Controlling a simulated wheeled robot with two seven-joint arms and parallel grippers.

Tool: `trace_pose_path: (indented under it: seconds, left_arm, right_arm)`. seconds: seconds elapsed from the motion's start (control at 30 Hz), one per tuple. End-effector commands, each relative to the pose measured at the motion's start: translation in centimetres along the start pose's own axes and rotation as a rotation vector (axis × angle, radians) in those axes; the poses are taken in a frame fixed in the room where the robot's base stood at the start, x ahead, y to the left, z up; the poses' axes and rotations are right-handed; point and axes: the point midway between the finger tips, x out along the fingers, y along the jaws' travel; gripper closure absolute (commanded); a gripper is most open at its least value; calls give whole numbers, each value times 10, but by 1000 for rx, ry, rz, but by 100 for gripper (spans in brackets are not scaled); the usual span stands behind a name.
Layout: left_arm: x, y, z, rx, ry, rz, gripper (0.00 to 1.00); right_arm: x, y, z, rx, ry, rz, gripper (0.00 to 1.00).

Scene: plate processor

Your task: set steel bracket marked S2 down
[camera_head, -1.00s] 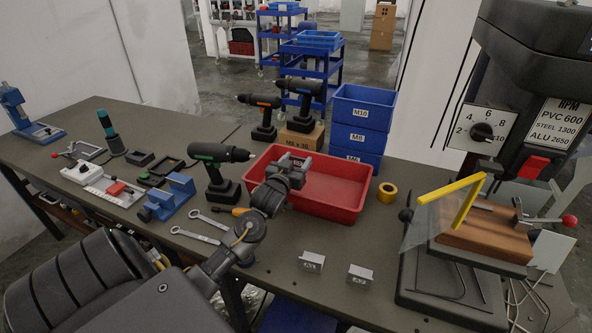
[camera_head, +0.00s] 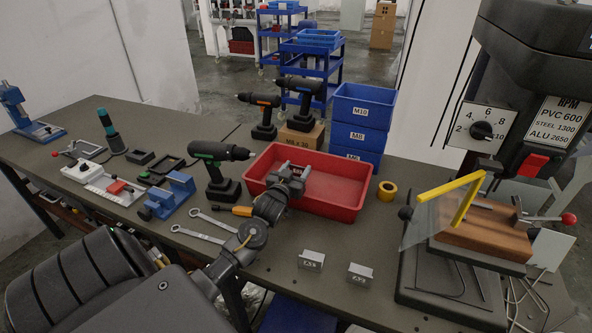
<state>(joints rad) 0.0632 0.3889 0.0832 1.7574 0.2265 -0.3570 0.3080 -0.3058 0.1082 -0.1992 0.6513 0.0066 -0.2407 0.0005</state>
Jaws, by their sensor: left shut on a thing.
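My left gripper (camera_head: 290,172) is over the left part of the red bin and is shut on a small grey metal piece. This is the steel bracket (camera_head: 298,171), which carries a small pale label too small to read. My gripper hides part of it, and I cannot tell whether it touches the bin floor. Two similar steel brackets stand on the bench in front of the bin, one at the left (camera_head: 311,260) and one at the right (camera_head: 360,274). Their labels are not clearly legible. My right gripper is not in view.
The red bin (camera_head: 345,207) is otherwise empty where it shows. Blue boxes (camera_head: 360,115) stand behind it, and a yellow tape roll (camera_head: 387,190) beside it. A drill press (camera_head: 520,110) stands at the right.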

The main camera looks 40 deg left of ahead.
Motion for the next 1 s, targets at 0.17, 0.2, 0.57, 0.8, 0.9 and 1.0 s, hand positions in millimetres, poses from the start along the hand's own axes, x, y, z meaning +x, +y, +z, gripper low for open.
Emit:
trace_pose_path:
  seconds: [0.17, 0.2, 0.57, 0.8, 0.9, 1.0]
  left_arm:
    - [-1, 1, 6, 2, -14, 2, 30]
    - [-1, 1, 7, 2, -14, 2, 25]
    - [-2, 2, 4, 3, -19, 3, 24]
    - [-34, 1, -4, 0, -17, 2, 24]
    - [-57, 2, -5, 1, -14, 4, 24]
    - [-78, 1, -6, -1, -12, 2, 24]
  right_arm:
    - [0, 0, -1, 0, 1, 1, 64]
    - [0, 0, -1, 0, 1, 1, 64]
    - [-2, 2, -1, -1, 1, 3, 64]
    - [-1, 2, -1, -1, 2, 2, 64]
    - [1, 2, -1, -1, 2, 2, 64]
    - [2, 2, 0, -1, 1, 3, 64]
